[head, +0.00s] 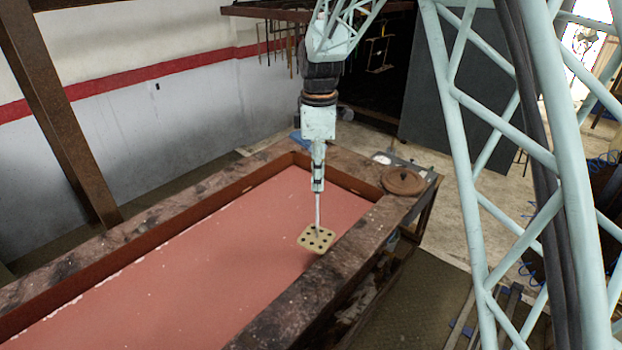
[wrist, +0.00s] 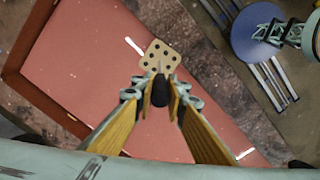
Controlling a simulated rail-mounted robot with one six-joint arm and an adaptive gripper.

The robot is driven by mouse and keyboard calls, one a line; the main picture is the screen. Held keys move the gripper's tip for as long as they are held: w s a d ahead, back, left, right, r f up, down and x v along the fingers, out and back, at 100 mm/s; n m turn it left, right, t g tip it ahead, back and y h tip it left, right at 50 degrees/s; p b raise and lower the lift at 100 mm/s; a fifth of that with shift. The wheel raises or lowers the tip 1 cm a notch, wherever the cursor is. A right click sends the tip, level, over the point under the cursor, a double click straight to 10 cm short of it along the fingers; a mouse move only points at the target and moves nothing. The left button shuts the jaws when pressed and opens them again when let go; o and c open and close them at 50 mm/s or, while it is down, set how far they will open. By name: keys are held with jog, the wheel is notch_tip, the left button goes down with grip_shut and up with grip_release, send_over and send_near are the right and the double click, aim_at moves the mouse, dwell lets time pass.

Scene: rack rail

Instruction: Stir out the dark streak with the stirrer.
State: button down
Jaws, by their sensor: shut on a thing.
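My gripper (head: 318,180) points straight down over the vat and is shut on the stirrer (head: 317,239). The stirrer has a thin upright rod and a square tan plate with several dark holes. In the head view its plate is at the surface of the pinkish-red liquid (head: 190,265), near the right wall; I cannot tell how deep it sits. In the wrist view the stirrer plate (wrist: 152,56) shows beyond the dark handle end between my fingers (wrist: 160,88). I cannot make out a clear dark streak in the liquid.
The rusty vat rim (head: 340,275) runs close beside the stirrer on the right. A round brown lid (head: 403,181) lies on the vat's far right corner, by a small pale dish (head: 381,158). Open liquid surface lies to the left and nearer.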

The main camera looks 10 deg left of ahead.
jog(key=s+d+b, duration=0.2)
jog(key=s+d, duration=0.3)
jog(key=d, duration=0.5)
jog(key=s+d+b, duration=0.3)
jog(key=s+d, duration=0.2)
jog(key=d, duration=0.6)
jog(key=shift+s, duration=0.4)
dwell(0.3)
jog(key=shift+s+d, duration=0.1)
dwell(0.9)
